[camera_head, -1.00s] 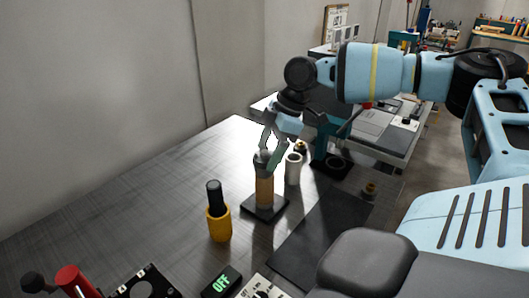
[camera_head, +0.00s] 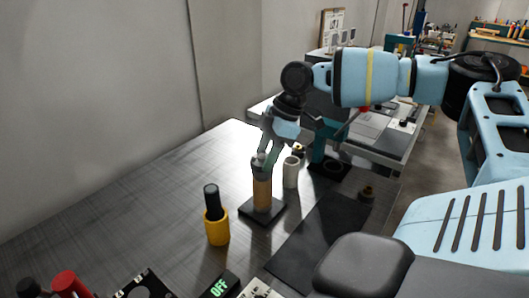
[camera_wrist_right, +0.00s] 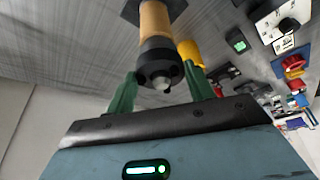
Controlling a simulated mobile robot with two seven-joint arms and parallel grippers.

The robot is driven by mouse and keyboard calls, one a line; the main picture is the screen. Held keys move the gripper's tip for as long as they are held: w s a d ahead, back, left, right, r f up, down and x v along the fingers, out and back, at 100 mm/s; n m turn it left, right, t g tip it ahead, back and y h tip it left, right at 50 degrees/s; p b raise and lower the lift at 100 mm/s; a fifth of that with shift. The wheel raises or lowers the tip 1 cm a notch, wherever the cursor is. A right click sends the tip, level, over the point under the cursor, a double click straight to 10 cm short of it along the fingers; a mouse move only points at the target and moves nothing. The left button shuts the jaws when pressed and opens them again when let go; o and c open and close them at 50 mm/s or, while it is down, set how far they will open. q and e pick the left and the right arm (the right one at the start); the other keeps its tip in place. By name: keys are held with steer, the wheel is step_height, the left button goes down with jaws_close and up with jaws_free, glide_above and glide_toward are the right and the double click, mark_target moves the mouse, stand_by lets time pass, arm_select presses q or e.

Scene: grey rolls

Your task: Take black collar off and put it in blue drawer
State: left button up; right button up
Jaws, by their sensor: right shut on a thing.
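A black collar (camera_wrist_right: 158,62) sits around the end of a tan roll (camera_head: 262,193), which stands upright on a dark square base (camera_head: 262,211) on the grey table. The collar also shows at the roll's top in the head view (camera_head: 261,168), partly covered by my fingers. My right gripper (camera_wrist_right: 160,84) has its green fingers on either side of the collar and is shut on it; in the head view the gripper (camera_head: 266,156) comes down from above. The collar is still on the roll. I cannot make out a blue drawer. My left gripper is not in view.
A yellow holder (camera_head: 217,230) with a black handle stands left of the roll. A white cylinder (camera_head: 291,172) stands close behind it, beside a teal stand (camera_head: 322,140). A dark mat (camera_head: 315,235) lies to the right. The left of the table is clear.

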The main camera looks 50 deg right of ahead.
mark_target(257, 161)
steer(key=shift+r, duration=0.5)
steer(key=r, duration=0.2)
steer(key=shift+s+a+r, duration=0.2)
steer(key=shift+r, duration=0.1)
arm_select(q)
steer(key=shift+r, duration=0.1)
arm_select(e)
steer(key=s+a+r, duration=0.1)
steer(key=s+a, duration=1)
steer(key=shift+r, duration=0.2)
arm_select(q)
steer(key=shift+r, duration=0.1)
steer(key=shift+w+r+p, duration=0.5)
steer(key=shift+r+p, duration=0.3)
arm_select(e)
steer(key=shift+r, duration=0.45)
steer(key=shift+d, duration=0.1)
